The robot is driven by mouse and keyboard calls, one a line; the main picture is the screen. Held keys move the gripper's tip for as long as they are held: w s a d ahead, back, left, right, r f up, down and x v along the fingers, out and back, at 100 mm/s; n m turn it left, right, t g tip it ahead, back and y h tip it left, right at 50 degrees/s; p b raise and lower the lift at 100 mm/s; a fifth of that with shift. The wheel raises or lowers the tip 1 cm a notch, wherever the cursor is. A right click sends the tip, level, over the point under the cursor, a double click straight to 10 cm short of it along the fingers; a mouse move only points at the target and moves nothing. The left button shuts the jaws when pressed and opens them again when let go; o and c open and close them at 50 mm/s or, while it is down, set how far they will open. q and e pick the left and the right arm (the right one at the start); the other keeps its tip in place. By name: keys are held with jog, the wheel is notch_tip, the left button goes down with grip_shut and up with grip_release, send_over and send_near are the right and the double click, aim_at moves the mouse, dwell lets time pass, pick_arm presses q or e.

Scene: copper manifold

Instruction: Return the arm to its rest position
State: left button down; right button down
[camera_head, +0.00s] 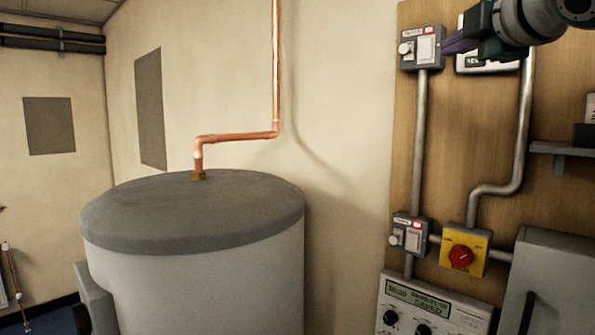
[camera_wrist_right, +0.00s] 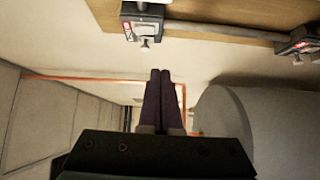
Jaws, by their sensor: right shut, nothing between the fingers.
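My right gripper (camera_head: 447,45) is at the upper right of the head view, in front of the wooden board and beside the upper grey switch box (camera_head: 422,48). Its dark purple fingers point left toward the box; I cannot tell whether they touch it. In the right wrist view the two fingers (camera_wrist_right: 158,76) lie together with nothing between them. The switch box (camera_wrist_right: 142,22) shows beyond the fingertips there. My left gripper is in neither view.
The wooden board (camera_head: 460,140) also carries a lower switch box (camera_head: 408,234), a yellow box with a red knob (camera_head: 461,257), a control panel (camera_head: 432,308) and metal conduits. A large grey tank (camera_head: 200,270) with a copper pipe (camera_head: 236,136) stands left. A shelf (camera_head: 562,149) juts out right.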

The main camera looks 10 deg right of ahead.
jog(key=s+a+f+m+g+y, duration=0.1)
jog(key=s+a+f+m+g, duration=0.15)
jog(key=f, duration=0.55)
jog(key=s+a+f+m+g, duration=0.1)
jog(key=s+a+f, duration=0.25)
jog(key=f, duration=0.45)
jog(key=s+a+f+m+g+y, duration=0.1)
jog(key=s+a+f+m+g, duration=0.2)
jog(key=f, duration=0.6)
jog(key=s+f+m+g, duration=0.2)
jog(key=s+f, duration=0.3)
jog(key=s, duration=0.5)
jog(key=s+f+m+g, duration=0.3)
jog(key=s+f, duration=0.2)
jog(key=s, duration=0.5)
jog(key=s+f+m+g, duration=0.2)
jog(key=s+f, duration=0.3)
jog(key=s, duration=0.5)
jog(key=shift+a+m+g+h, duration=0.25)
jog(key=shift+m+g+h, duration=0.1)
jog(key=shift+m, duration=0.4)
